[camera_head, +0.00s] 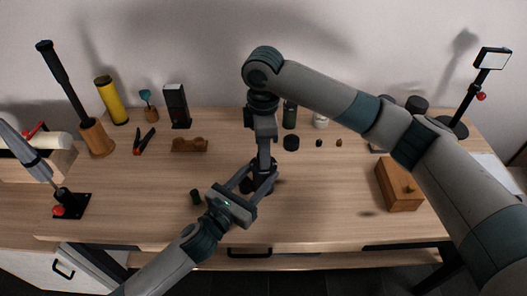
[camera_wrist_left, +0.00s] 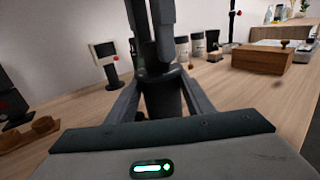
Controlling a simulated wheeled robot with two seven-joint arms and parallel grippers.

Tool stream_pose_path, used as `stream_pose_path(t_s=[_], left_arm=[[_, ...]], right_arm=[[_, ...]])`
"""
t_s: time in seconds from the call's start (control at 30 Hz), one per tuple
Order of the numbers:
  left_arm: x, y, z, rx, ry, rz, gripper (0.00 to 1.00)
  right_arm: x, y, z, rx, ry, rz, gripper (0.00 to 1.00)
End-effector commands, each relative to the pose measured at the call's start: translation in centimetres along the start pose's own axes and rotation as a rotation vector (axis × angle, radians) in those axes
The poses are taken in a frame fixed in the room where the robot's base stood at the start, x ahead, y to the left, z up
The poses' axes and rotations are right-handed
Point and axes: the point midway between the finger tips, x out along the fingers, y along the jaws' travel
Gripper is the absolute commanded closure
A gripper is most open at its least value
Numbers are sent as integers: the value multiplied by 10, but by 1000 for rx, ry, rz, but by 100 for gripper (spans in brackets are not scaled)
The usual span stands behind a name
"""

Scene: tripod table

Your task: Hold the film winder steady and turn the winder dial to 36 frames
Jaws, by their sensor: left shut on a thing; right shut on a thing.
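The film winder (camera_head: 259,184) is a small dark upright body near the middle of the table, largely hidden by my grippers. My left gripper (camera_head: 256,179) comes in low from the front and is shut around its sides. In the left wrist view the winder (camera_wrist_left: 162,98) is a dark cylinder between my left fingers (camera_wrist_left: 160,102). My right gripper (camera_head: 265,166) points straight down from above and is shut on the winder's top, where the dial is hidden. In the left wrist view my right gripper (camera_wrist_left: 153,55) meets the cylinder's top. The dial's reading cannot be seen.
A wooden holder (camera_head: 189,145), red-handled pliers (camera_head: 144,141) and a black round cap (camera_head: 291,143) lie behind. The front table strip is mostly clear.

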Motion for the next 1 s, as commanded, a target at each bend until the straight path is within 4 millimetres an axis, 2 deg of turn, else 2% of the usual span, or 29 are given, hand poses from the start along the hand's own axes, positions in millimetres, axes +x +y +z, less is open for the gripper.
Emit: stream_pose_path(t_s=[0.7,1.0], left_arm=[[0,0,-1,1,2,0,83],[0,0,-1,0,2,0,83]], right_arm=[[-1,0,0,678,3,0,95],[-1,1,-1,908,3,0,95]])
